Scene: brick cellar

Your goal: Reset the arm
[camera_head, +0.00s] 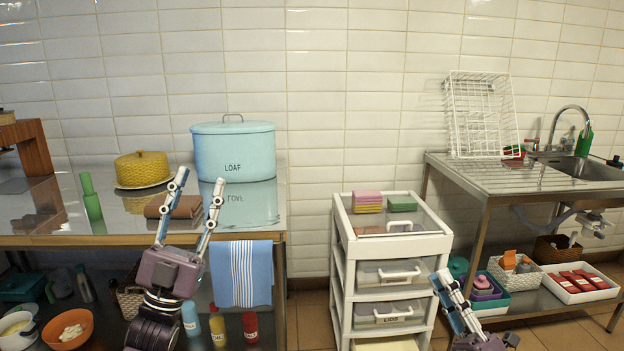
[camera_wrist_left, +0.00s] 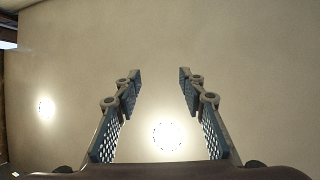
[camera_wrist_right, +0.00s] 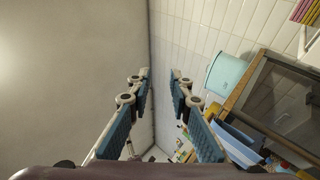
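My left gripper (camera_head: 196,194) points upward in front of the metal counter, with its fingers apart and nothing between them. In the left wrist view the left gripper (camera_wrist_left: 159,80) is open and empty against a plain ceiling. My right gripper (camera_head: 446,290) is low in front of the white drawer cart, partly cut off by the bottom edge. In the right wrist view the right gripper (camera_wrist_right: 161,80) has its fingers apart with nothing between them.
A steel counter (camera_head: 110,215) holds a pale blue LOAF bin (camera_head: 235,150), a yellow dome (camera_head: 142,168) and a green bottle (camera_head: 91,200). A blue striped towel (camera_head: 240,272) hangs in front. A white drawer cart (camera_head: 398,245) and a sink table (camera_head: 500,185) stand to the right.

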